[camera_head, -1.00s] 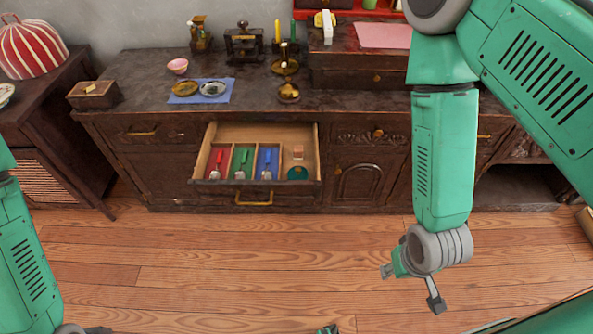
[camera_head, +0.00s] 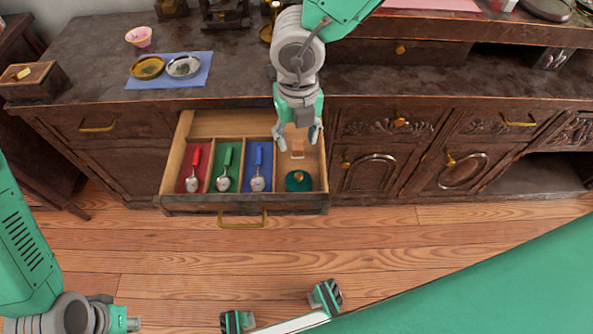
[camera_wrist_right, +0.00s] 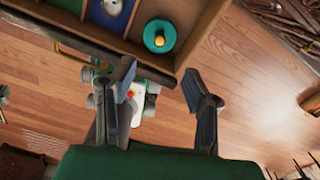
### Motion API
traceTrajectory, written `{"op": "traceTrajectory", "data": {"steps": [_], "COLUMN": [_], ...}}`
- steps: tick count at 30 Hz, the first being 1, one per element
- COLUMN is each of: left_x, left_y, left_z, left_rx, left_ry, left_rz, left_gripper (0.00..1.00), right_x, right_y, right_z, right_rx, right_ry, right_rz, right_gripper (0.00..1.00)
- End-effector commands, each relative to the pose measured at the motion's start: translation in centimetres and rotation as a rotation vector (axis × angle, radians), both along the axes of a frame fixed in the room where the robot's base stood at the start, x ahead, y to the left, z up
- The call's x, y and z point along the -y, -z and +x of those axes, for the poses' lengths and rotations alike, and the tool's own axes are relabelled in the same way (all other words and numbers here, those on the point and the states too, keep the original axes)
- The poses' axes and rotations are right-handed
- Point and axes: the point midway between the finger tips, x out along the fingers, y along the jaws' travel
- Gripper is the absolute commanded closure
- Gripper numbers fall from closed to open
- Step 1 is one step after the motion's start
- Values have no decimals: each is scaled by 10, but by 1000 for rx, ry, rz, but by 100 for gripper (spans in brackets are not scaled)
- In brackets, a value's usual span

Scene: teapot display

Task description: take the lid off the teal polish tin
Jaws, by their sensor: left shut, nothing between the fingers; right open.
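The teal polish tin (camera_head: 297,183) sits in the front right compartment of the open drawer (camera_head: 188,205), with its round teal lid on. My right gripper (camera_head: 298,138) is open and empty, above the drawer's right compartment and further back than the tin. Its two fingers (camera_wrist_right: 160,85) also show in the right wrist view, apart from the tin. My left gripper (camera_head: 130,323) is shut and empty at the bottom left, over the floor.
Red, green and blue scoops (camera_head: 258,172) lie in lined compartments left of the tin. The counter (camera_head: 95,75) holds a blue cloth (camera_head: 205,72) with two dishes and a pink bowl (camera_head: 139,37). The floor ahead is clear.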

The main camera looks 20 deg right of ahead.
Motion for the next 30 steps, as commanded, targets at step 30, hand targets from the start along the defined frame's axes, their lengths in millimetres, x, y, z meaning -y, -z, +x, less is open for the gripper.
{"op": "traceTrajectory", "data": {"steps": [30], "left_x": [0], "left_y": [44], "left_z": [0], "left_rx": [0], "left_ry": [0], "left_rz": [0], "left_gripper": [100], "right_x": [1], "right_y": [135], "right_z": [-3], "right_rx": [-4], "right_ry": [-4], "right_rz": [-4], "right_gripper": [58]}}
